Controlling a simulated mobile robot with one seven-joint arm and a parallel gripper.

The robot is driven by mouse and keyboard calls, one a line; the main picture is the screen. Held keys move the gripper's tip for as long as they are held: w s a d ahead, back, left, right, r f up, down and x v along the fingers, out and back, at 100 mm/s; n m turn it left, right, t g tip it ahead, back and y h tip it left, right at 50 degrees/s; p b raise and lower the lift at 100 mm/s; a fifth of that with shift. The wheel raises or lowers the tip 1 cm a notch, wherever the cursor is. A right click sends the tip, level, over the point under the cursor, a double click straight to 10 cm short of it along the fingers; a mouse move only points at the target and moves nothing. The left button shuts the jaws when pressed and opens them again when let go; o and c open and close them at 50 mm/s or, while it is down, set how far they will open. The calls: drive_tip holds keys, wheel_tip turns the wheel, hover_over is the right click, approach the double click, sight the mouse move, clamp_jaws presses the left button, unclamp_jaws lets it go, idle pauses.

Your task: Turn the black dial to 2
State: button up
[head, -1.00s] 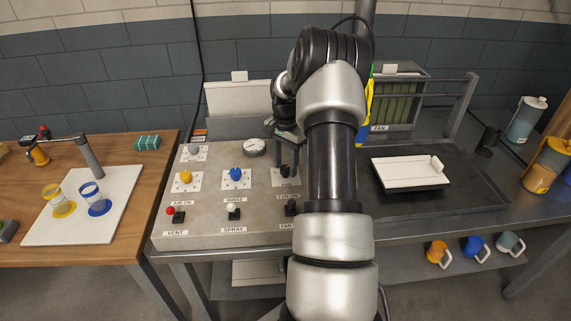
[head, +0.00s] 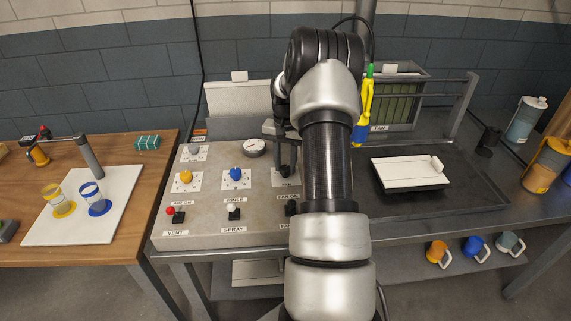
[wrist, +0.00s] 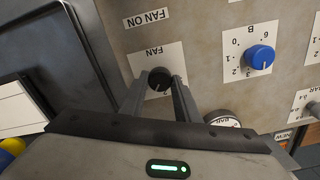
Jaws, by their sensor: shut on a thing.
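The black dial (wrist: 159,79) is on a white plate labelled FAN in the wrist view. A pale mark on it points toward the lower part of the wrist picture. My gripper (wrist: 157,84) is shut on the dial, one finger on each side. In the head view, my gripper (head: 285,152) is above the right part of the grey panel, and the dial (head: 285,171) is small and partly covered.
The blue dial (wrist: 260,57) is beside the FAN plate. In the head view, a yellow dial (head: 185,176), a gauge (head: 254,147) and several switches share the panel (head: 264,210). A white tray (head: 405,173) lies right of my arm.

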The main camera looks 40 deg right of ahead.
sight(286, 168)
drive_tip(key=n, duration=0.3)
drive_tip(key=shift+n, duration=2.1)
drive_tip(key=o, duration=1)
drive_tip(key=shift+o, duration=0.2)
drive_tip(key=shift+r, duration=0.15)
wheel_tip(286, 168, up, 17)
drive_tip(key=p, duration=0.1)
drive_tip(key=shift+r, duration=0.1)
